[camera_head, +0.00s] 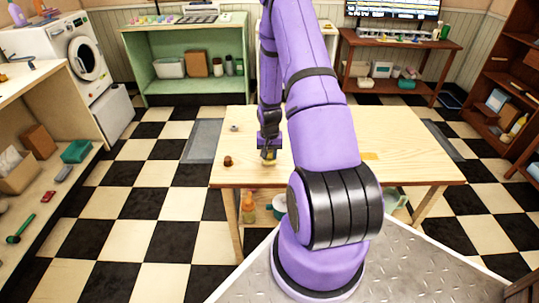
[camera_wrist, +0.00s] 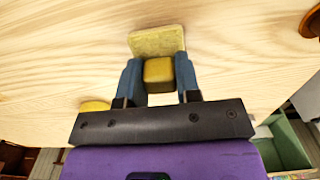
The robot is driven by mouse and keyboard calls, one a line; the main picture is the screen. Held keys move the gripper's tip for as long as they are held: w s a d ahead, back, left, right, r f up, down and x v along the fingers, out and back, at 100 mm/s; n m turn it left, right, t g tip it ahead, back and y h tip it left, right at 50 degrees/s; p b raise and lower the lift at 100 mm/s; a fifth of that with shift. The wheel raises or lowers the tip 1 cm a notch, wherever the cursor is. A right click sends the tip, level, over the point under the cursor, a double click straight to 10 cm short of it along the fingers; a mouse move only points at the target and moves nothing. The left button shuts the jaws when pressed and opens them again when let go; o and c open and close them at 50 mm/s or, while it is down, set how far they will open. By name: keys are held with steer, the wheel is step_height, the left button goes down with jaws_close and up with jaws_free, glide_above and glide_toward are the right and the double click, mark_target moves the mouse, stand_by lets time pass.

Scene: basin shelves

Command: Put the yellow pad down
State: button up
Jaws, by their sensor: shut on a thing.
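My gripper (camera_wrist: 160,88) is over the wooden table, pointing down in the head view (camera_head: 268,152). Its two blue fingers are shut on a yellow block-shaped part (camera_wrist: 158,72). A flat, pale yellow pad (camera_wrist: 157,41) shows just beyond the fingertips, right against this part; I cannot tell whether they are one piece. In the head view a bit of yellow (camera_head: 269,157) shows at the fingertips, close to the tabletop. I cannot tell whether it touches the wood.
The wooden table (camera_head: 400,130) is mostly clear. A small brown object (camera_head: 228,161) lies left of my gripper, and a flat yellow patch (camera_head: 369,156) lies to the right. Another yellow object (camera_wrist: 95,105) is partly hidden behind the gripper body. A green shelf (camera_head: 188,60) stands behind.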

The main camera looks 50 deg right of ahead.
steer(key=shift+f, duration=0.25)
steer(key=shift+f, duration=0.15)
steer(key=o, duration=1)
